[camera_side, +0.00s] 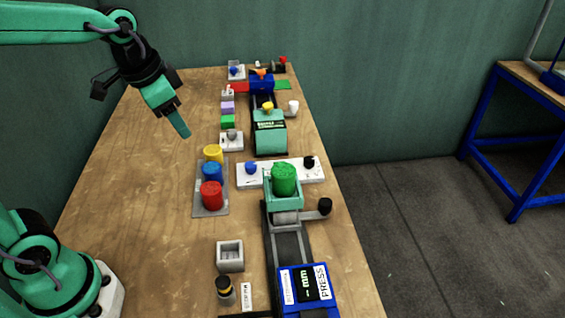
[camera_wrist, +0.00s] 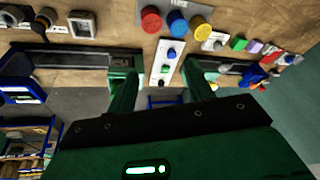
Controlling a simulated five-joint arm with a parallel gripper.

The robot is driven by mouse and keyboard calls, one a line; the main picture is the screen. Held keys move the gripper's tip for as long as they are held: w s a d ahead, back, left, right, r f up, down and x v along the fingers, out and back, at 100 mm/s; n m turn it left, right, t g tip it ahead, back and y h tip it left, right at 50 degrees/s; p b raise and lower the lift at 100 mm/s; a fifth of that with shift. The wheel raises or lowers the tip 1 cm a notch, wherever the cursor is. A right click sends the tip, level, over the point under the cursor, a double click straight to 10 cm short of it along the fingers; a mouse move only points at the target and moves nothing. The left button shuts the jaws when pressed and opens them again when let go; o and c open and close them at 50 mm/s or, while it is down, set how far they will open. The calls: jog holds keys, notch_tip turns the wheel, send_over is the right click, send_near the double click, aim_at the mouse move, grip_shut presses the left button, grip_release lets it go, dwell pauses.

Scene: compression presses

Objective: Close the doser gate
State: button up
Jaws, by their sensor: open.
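My gripper (camera_side: 180,122) hangs in the air over the left part of the table in the side view, away from all the devices. In the wrist view its two green fingers (camera_wrist: 163,92) are spread apart with nothing between them. A green doser-like container (camera_side: 283,180) sits in a teal holder over a press track. A white bar (camera_side: 261,175) with a blue knob (camera_side: 251,168) and a black knob (camera_side: 309,162) runs beside it. The white bar (camera_wrist: 159,72) also shows in the wrist view. I cannot tell which part is the gate or how it stands.
Yellow, blue and red cylinders stand on a grey tray (camera_side: 221,207). A blue press (camera_side: 309,288) is at the near end, and a teal device (camera_side: 270,133) with a yellow knob is farther back. The table's left part (camera_side: 130,190) is clear.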

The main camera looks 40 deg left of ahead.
jog(key=w+f+m+g, duration=0.2)
jog(key=w+f+m, duration=0.25)
jog(key=w, duration=0.65)
jog(key=m+g, duration=0.2)
jog(key=m, duration=0.1)
send_near(252, 164)
jog(key=shift+s+a+f, duration=0.1)
jog(key=shift+s, duration=0.25)
jog(key=shift+w+f+m, duration=0.2)
jog(key=shift+f+m, duration=0.05)
jog(key=shift+f, duration=0.1)
jog(key=shift+f, duration=0.15)
jog(key=shift+f, duration=3.75)
jog(key=c, duration=1)
